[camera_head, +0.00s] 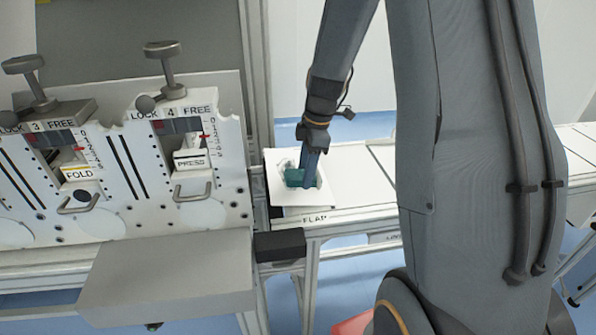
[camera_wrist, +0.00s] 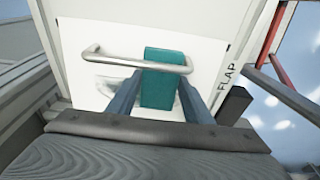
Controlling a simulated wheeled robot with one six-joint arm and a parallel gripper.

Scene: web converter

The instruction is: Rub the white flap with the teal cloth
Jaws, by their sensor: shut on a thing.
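The white flap (camera_head: 288,194) lies on the conveyor-like table right of the machine, above the label FLAP. It fills much of the wrist view (camera_wrist: 78,84) and carries a metal bar handle (camera_wrist: 105,56). The teal cloth (camera_head: 294,178) is a folded block over the flap; it also shows in the wrist view (camera_wrist: 160,88), between my two fingers. My gripper (camera_head: 305,180) is shut on the cloth, pointing down at the flap. A grey smudge (camera_wrist: 110,86) shows on the flap left of the cloth. I cannot tell whether the cloth touches the flap.
A black block (camera_head: 280,245) sits at the table's near corner. The table surface continues right.

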